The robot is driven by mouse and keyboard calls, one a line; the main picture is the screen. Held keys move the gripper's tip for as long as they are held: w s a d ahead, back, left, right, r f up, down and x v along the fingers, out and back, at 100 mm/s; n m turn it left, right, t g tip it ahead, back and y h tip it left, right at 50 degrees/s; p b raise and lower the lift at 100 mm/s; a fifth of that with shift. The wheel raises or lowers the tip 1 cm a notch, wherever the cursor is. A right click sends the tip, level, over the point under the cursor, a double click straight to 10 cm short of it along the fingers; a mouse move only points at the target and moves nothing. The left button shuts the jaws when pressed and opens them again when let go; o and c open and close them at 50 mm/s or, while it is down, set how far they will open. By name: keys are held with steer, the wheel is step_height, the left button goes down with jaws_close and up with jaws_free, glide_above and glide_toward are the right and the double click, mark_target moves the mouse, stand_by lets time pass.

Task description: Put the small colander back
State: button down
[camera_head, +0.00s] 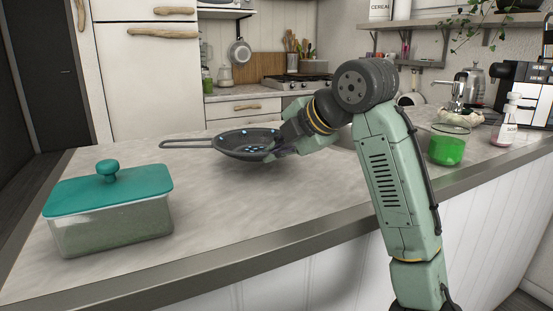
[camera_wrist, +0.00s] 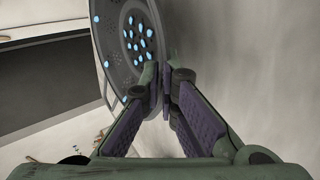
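The small colander (camera_head: 240,143) is a dark round bowl with pale blue-lit holes and a long loop handle pointing left. It is over the counter (camera_head: 215,215), near its far side; whether it touches the top is hard to tell. My gripper (camera_head: 277,148) is at its right edge. In the wrist view the colander (camera_wrist: 122,42) is at upper left, and my gripper's purple-padded fingers (camera_wrist: 165,88) close together on its rim. The fingertips partly hide the gripped edge.
A glass box with a teal lid (camera_head: 108,190) stands at the counter's front left. A beaker of green liquid (camera_head: 446,148) and a soap bottle (camera_head: 506,122) are at right. A metal pan (camera_head: 239,52) hangs on the back wall. The counter's middle is clear.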

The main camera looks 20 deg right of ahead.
steer(key=shift+f, duration=1)
steer(key=shift+f, duration=0.1)
steer(key=c, duration=2.1)
jaws_free()
steer(key=shift+s+d, duration=0.1)
steer(key=v, duration=1.2)
steer(key=shift+d, duration=0.1)
